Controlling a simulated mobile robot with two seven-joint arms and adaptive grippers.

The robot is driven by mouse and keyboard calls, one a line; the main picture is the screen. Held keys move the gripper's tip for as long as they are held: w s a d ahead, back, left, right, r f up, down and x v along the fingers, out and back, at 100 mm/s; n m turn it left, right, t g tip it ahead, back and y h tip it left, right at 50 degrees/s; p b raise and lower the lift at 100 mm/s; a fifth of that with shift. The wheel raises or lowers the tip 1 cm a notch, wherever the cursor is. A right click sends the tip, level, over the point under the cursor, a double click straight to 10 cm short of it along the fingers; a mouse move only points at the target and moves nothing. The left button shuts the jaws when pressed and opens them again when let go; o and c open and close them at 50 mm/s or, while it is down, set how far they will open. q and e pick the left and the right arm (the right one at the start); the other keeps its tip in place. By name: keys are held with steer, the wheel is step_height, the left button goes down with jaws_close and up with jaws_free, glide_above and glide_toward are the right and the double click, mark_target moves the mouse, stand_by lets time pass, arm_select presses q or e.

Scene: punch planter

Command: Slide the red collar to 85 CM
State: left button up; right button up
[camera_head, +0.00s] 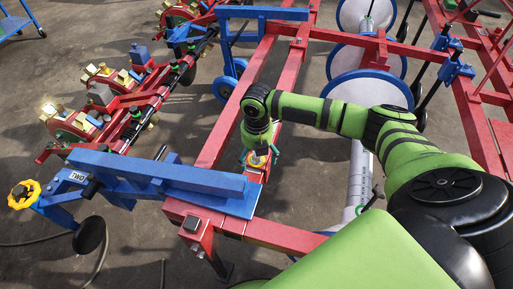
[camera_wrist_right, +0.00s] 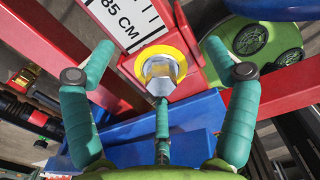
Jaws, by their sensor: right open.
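In the right wrist view, a hex metal bolt head (camera_wrist_right: 160,73) with a yellow ring (camera_wrist_right: 183,52) around it sits on a red part (camera_wrist_right: 190,82). I cannot tell for sure whether this red part is the red collar. A white scale plate (camera_wrist_right: 118,20) reading "85 CM" lies right beside the ring. My right gripper (camera_wrist_right: 160,75) is open, its teal fingers on either side of the bolt and apart from it. In the head view the right gripper (camera_head: 260,158) points down over the red beam and partly hides this spot. My left gripper is not in view.
A blue beam (camera_head: 160,176) marked "TWO" crosses the red frame (camera_head: 288,237) close to the gripper. A yellow handwheel (camera_head: 24,194) is at the left. Red planter units (camera_head: 75,125) stand behind it, and large white discs (camera_head: 367,88) stand to the right.

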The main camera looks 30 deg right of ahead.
step_height(320, 180, up, 12)
steer(key=shift+f, duration=0.25)
steer(key=shift+w+f, duration=0.1)
